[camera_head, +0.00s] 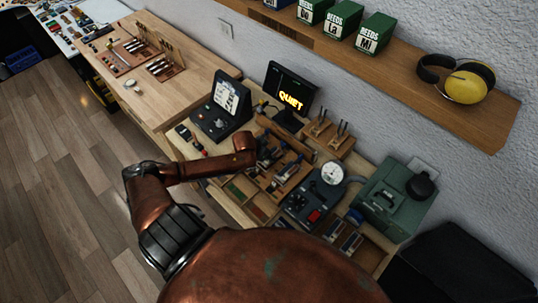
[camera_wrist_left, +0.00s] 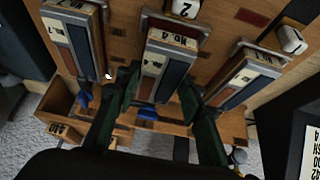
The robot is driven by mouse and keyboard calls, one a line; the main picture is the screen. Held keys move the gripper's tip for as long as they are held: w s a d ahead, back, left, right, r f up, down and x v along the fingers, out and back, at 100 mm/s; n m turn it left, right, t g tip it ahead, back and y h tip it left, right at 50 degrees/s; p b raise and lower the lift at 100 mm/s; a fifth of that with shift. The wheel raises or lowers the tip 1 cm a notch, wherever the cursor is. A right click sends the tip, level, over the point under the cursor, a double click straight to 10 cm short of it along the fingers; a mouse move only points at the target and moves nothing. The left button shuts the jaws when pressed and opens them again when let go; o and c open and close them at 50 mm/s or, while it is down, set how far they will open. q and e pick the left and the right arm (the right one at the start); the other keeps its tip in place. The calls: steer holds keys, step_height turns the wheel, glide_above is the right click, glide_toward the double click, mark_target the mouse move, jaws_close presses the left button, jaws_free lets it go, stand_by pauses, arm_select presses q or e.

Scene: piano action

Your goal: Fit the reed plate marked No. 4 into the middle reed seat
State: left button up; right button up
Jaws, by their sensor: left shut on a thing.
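In the left wrist view, the reed plate marked No. 4 (camera_wrist_left: 168,62) stands in the middle of a row, its top end at a grey metal frame. The fingers of my left gripper (camera_wrist_left: 158,88) are on either side of it and shut on it. Similar plates stand to its left (camera_wrist_left: 72,38) and right (camera_wrist_left: 237,78), each at its own frame. I cannot tell how deep the No. 4 plate sits. In the head view my left arm reaches to the wooden rack (camera_head: 285,170); its fingers are not clear there. My right gripper is not in view.
White number tags 2 (camera_wrist_left: 183,9) and 1 (camera_wrist_left: 290,40) sit behind the row. In the head view, a gauge device (camera_head: 318,195), a green case (camera_head: 393,200) and a screen reading QUIET (camera_head: 290,92) crowd the bench. The wooden table (camera_head: 150,100) at left has bare room.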

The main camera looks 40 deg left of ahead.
arm_select(q)
steer(key=shift+f+p, duration=0.5)
steer(key=shift+p, duration=0.1)
stand_by(1.0)
steer(key=o, duration=1.3)
steer(key=shift+s, duration=0.1)
steer(key=v, duration=1.1)
steer(key=shift+s+r, duration=0.15)
steer(key=shift+r, duration=0.25)
steer(key=shift+a, duration=0.1)
